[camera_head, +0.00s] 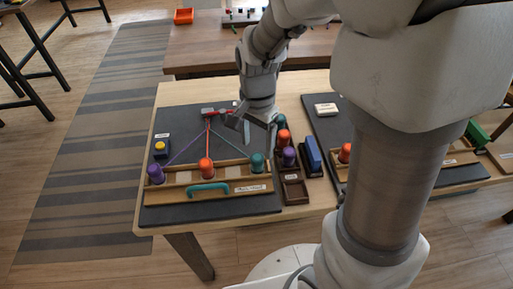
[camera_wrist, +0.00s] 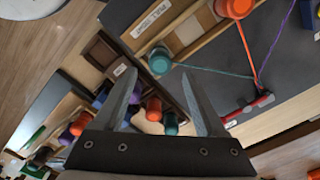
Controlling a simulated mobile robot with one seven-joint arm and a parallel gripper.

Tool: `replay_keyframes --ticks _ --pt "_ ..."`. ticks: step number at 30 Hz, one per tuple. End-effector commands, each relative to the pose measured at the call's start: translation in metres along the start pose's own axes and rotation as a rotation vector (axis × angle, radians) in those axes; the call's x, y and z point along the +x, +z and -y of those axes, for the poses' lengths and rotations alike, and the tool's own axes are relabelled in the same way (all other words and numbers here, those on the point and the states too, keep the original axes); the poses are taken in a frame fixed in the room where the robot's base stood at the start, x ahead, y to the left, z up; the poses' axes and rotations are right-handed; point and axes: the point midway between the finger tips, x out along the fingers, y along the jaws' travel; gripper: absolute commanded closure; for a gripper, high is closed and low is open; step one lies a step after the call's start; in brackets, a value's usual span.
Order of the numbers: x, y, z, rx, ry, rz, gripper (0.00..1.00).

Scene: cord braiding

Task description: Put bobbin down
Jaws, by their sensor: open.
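The teal bobbin (camera_head: 257,162) stands at the right end of the wooden rack (camera_head: 230,184), with a teal cord running to the red clamp (camera_head: 216,112). In the wrist view the teal bobbin (camera_wrist: 159,60) shows just beyond and between my fingertips. An orange bobbin (camera_head: 206,167) stands mid-rack and a purple bobbin (camera_head: 156,174) at its left end, each with its cord to the clamp. My gripper (camera_head: 257,135) is open and empty, above and behind the teal bobbin. I cannot tell the exact gap between them.
A dark tray (camera_head: 294,193) right of the rack holds several spare bobbins, close to my gripper. A blue block (camera_head: 313,153) stands beside it. A yellow-topped button box (camera_head: 160,147) is at the left. A second dark mat (camera_head: 330,125) lies at the right. The dark mat (camera_head: 180,125) behind the rack has free room.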

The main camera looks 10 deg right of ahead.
Motion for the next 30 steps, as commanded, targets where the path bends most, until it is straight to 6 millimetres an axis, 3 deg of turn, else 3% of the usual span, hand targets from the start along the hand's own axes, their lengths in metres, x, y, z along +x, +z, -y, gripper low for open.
replay_keyframes --ticks 1,6,16,24,30 --pt "-0.016 0.0 0.001 -0.001 -0.005 -0.002 0.27" --pt "-0.046 0.0 0.001 0.0 -0.003 -0.002 0.27" --pt "-0.077 0.002 -0.007 -0.052 -0.035 -0.01 0.27" --pt "-0.13 0.016 -0.05 -0.356 -0.178 -0.124 0.27" --pt "-0.157 0.031 -0.086 -0.601 -0.232 -0.278 0.27"
